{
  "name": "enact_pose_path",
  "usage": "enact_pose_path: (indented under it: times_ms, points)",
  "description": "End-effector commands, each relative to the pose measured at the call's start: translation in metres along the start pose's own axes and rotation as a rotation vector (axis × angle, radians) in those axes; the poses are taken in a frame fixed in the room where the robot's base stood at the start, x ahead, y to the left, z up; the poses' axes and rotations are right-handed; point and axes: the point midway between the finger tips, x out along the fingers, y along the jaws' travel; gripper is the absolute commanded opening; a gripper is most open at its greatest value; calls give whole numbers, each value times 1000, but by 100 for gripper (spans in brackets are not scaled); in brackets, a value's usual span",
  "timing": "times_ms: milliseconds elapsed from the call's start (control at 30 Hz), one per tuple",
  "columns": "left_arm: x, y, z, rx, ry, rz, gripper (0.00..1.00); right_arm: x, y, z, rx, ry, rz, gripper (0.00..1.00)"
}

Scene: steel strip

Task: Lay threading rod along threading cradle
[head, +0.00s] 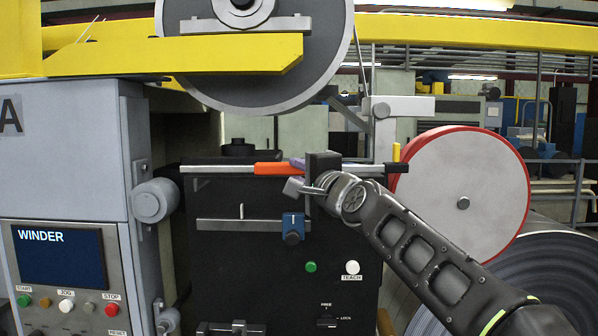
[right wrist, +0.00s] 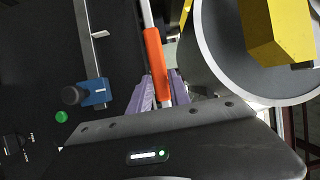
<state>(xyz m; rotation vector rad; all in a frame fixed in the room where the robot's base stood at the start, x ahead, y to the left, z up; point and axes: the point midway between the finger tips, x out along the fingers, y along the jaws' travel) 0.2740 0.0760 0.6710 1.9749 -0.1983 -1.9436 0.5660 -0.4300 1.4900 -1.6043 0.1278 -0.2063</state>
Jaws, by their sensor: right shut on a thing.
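The threading rod is a thin silver bar with an orange grip (head: 272,169). It is held level in front of the dark cabinet, its bare silver end pointing left. My right gripper (head: 298,164) has its purple fingers shut around the rod at the right end of the orange grip. In the right wrist view the orange grip (right wrist: 155,58) passes between the purple fingers (right wrist: 160,92). The rod's right part is partly hidden behind my gripper. I cannot tell for certain which fitting is the threading cradle. My left gripper is out of view.
A grey rail (head: 235,225) with a small peg and a blue knobbed block (head: 292,226) are on the dark cabinet below the rod. A large steel roll (head: 262,85) hangs above, a red-rimmed roll (head: 462,185) stands right. The WINDER panel (head: 60,255) is left.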

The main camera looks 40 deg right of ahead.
Motion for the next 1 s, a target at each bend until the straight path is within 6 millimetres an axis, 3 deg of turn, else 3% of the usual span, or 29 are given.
enact_pose_path:
  times_ms: [233,1000]
  points:
    - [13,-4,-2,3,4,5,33,-2,16,0,1,1,-4,0]
    - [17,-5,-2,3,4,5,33,-2,22,1,1,1,-3,0]
